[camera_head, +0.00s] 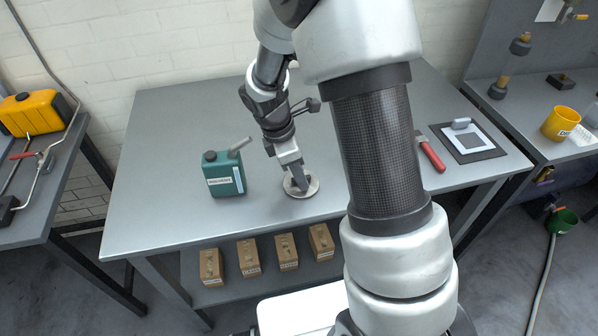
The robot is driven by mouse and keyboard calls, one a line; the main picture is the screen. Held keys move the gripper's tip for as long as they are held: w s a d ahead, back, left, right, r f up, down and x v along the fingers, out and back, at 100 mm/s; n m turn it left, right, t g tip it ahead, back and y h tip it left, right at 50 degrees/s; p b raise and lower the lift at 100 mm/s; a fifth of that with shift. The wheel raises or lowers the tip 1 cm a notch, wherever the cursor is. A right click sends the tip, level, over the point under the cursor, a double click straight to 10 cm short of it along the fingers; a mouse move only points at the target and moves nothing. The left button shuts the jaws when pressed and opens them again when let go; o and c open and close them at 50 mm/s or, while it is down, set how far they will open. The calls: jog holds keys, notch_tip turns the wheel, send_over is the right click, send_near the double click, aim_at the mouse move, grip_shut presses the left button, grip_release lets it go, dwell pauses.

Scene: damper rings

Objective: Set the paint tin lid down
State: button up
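The paint tin lid (312,187) is a small round pale grey disc at the front middle of the grey workbench (160,170). My gripper (299,182) points down over the middle of the lid, and its fingers cover part of it. The fingertips are too small and too hidden to tell whether they are open or shut on the lid. I cannot tell whether the lid rests on the bench top or is slightly above it.
A green jerrycan (223,174) stands left of the lid. A red-handled tool (431,154) and a dark square plate (468,142) lie at the right. Several cardboard boxes (248,256) sit on the shelf below. Bench top around the lid is clear.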

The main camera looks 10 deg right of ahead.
jog(key=p+v, duration=0.2)
jog(key=v, duration=1.5)
jog(key=shift+r+p, duration=0.25)
jog(key=shift+p, duration=0.05)
grip_shut()
dwell(1.1)
jog(key=s+d+r+m+t+y+p, duration=0.1)
jog(key=s+r+m+p, duration=0.3)
jog(key=s+r+m, duration=0.5)
jog(key=s+d+r+m+t+y+p, duration=0.2)
jog(key=s+d+r+m+t+p, duration=0.2)
jog(key=s+r+m, duration=0.5)
jog(key=shift+s+r+t+p, duration=0.2)
jog(key=shift+r+t+p, duration=0.1)
jog(key=shift+r+p, duration=0.35)
